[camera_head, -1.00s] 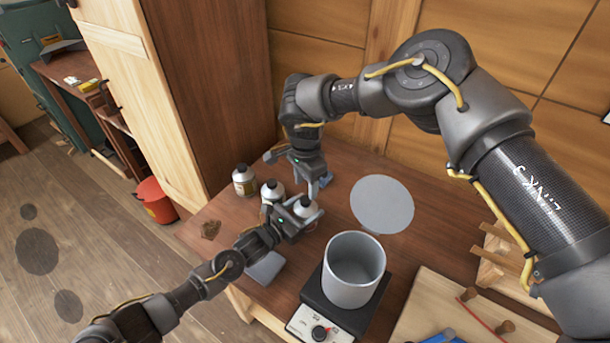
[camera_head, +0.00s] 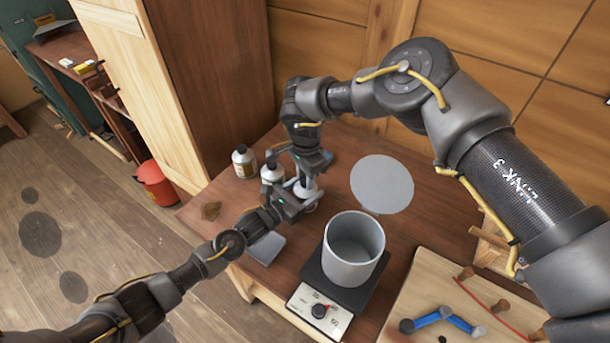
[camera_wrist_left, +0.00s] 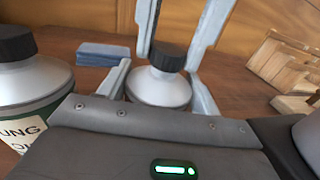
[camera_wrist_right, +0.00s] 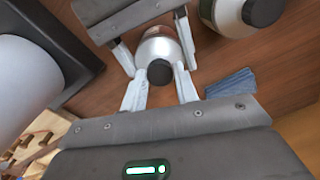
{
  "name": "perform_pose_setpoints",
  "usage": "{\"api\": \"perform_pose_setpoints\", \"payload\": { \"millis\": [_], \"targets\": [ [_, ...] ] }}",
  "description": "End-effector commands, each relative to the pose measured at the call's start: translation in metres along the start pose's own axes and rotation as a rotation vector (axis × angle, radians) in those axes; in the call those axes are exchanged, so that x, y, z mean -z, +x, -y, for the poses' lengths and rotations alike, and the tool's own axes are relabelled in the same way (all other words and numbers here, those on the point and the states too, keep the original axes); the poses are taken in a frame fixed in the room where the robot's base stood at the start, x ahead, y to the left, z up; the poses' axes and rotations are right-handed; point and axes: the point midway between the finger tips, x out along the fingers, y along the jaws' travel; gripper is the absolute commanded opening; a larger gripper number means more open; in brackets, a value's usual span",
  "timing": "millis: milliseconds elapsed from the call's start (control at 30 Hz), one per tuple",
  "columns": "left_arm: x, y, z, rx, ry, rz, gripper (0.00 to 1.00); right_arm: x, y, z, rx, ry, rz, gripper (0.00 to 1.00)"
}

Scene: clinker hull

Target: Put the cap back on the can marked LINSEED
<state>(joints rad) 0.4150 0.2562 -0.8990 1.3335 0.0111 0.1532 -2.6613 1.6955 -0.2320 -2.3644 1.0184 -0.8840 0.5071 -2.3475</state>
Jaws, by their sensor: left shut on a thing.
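A silver-shouldered can (camera_head: 306,191) stands on the bench, also seen in the left wrist view (camera_wrist_left: 160,92) and right wrist view (camera_wrist_right: 160,45). My left gripper (camera_head: 296,200) is shut around its body. A black cap (camera_wrist_left: 168,57) sits at the top of its neck; it also shows in the right wrist view (camera_wrist_right: 160,72). My right gripper (camera_wrist_right: 161,68) comes from above with its fingers either side of the cap, seemingly open with a small gap. This can's label is hidden, so I cannot read its marking.
Two more black-capped cans stand to the left, one nearest (camera_head: 271,173) and one farther (camera_head: 244,162); the neighbour's label (camera_wrist_left: 20,135) reads "UNG". A grey pot (camera_head: 353,250) stands on a hotplate (camera_head: 318,311) in front right.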

Motion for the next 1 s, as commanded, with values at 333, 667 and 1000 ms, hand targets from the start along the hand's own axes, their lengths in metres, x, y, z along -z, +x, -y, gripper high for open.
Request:
{"api": "perform_pose_setpoints", "payload": {
  "millis": [333, 667, 1000],
  "targets": [
    [0.0001, -0.0001, 0.0004, 0.001, 0.0, 0.0, 0.0, -0.0003, 0.0004, 0.0007, 0.002, 0.194, 0.003, 0.01],
    [0.0, 0.0, 0.0008, 0.002, 0.0, 0.0, 0.0, -0.0011, 0.0012, 0.0009, -0.001, 1.207, 0.007, 0.01],
    [0.0, 0.0001, 0.0015, 0.003, 0.0, 0.0, 0.0, -0.0008, 0.0018, 0.0011, -0.004, 2.265, 0.006, 0.01]
  ]
}}
